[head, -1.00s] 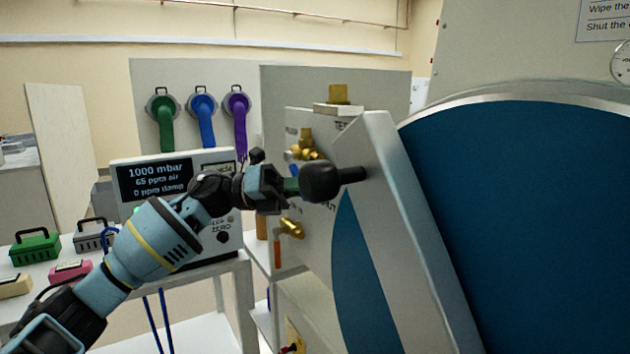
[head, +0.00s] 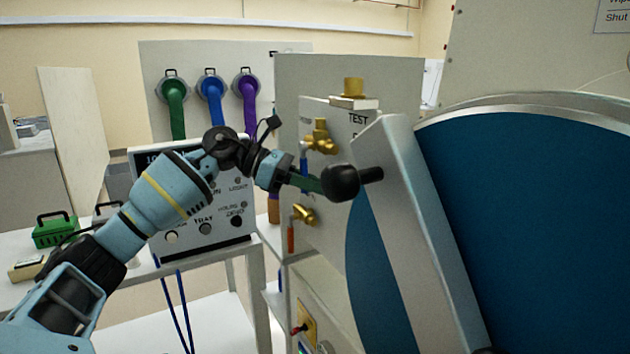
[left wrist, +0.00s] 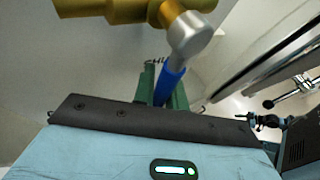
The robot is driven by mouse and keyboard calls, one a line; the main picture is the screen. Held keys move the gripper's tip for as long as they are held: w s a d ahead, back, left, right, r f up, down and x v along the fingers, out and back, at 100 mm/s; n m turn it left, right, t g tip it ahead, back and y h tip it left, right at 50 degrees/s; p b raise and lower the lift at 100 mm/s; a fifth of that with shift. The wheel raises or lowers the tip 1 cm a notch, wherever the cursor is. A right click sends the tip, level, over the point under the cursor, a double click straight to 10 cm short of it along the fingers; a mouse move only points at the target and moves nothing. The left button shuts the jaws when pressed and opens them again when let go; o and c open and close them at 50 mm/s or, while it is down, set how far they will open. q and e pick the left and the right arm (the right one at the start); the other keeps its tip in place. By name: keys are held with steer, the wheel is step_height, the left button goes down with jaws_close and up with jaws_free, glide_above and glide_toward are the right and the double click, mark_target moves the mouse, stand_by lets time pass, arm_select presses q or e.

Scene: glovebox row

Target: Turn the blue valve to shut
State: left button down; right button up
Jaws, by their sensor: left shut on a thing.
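The blue valve is a brass fitting (head: 320,140) on the panel, with a blue lever (head: 303,158) pointing down. In the left wrist view the blue lever (left wrist: 170,82) runs from a silver hub below the brass body (left wrist: 130,10) down between green fingers. My left gripper (head: 307,184) is shut on this lever, with its fingertips partly hidden behind a black knob (head: 340,182) in the head view. My right gripper is not in view.
Below is a second brass valve (head: 305,214) with an orange handle (head: 291,240). The black knob sits close to the fingers, by the large blue round door (head: 530,220). A display box (head: 195,235) stands behind my left arm.

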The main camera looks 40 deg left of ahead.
arm_select(q)
steer(key=shift+a, duration=0.2)
steer(key=shift+y, duration=0.3)
steer(key=c, duration=1.7)
jaws_free()
steer(key=b+v, duration=0.1)
steer(key=v, duration=0.6)
steer(key=shift+s+a, duration=0.25)
steer(key=shift+a, duration=0.1)
